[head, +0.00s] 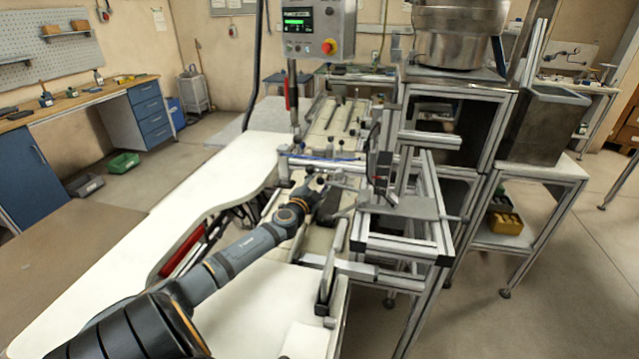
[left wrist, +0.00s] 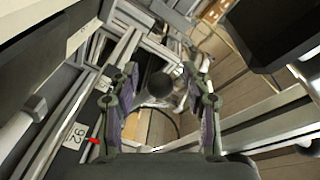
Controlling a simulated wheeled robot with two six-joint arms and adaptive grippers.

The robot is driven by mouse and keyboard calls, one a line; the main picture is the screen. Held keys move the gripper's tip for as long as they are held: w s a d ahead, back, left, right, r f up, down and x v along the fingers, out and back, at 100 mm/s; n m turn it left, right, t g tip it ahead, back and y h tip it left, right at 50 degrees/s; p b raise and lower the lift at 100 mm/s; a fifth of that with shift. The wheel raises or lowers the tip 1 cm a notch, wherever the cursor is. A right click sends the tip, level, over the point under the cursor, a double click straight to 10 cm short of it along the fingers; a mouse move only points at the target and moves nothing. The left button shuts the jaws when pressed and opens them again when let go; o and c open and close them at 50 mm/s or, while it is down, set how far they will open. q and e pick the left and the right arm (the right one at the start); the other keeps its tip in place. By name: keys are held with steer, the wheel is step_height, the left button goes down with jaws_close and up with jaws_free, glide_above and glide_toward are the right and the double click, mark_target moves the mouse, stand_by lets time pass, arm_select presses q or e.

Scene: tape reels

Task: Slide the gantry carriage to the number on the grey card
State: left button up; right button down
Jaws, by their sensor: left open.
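My left gripper (head: 318,184) reaches over the middle of the machine in the head view. In the left wrist view its two fingers (left wrist: 160,72) are spread apart. A round dark knob (left wrist: 159,86) shows between the fingers; I cannot tell whether either finger touches it. A small pale grey card (left wrist: 75,135) with a number that looks like 92 lies at the lower left of the left wrist view. A small red pointer (left wrist: 94,141) is beside the card. Which part is the gantry carriage is hard to tell; my gripper covers some of it.
An aluminium frame (head: 405,245) stands just right of my gripper. A white worktop (head: 215,185) runs along the left. A control box (head: 318,28) with a green screen and red button hangs above. A metal bowl (head: 458,35) sits at the back right.

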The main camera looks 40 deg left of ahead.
arm_select(q)
steer(key=v, duration=0.6)
steer(key=shift+s, duration=0.4)
steer(key=shift+s+d, duration=0.2)
steer(key=shift+s, duration=0.1)
